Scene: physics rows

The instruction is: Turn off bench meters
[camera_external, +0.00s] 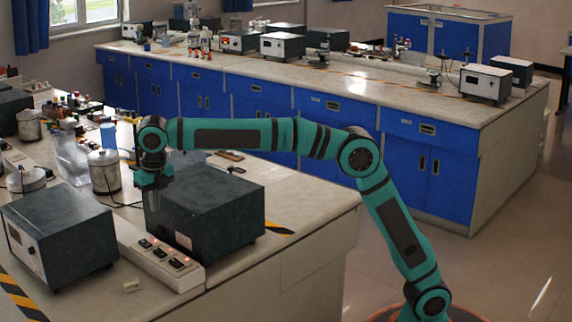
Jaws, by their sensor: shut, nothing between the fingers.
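My gripper (153,190) is shut and empty, pointing down at the near left edge of a dark grey box-shaped bench unit (215,208). The unit's front face is turned away or hidden. A white power strip (160,254) with several dark rocker switches lies on the near bench in front of this unit. Some switches show a small red-orange light. My gripper is above and behind the strip; I cannot tell whether it touches the unit. A second dark bench meter (62,228) with a white front panel stands at the left.
Metal canisters (104,172), a glass beaker (72,160) and small parts crowd the near bench behind the meters. Black-yellow tape (20,298) marks the bench. More meters (486,83) stand on the far blue-cabinet bench.

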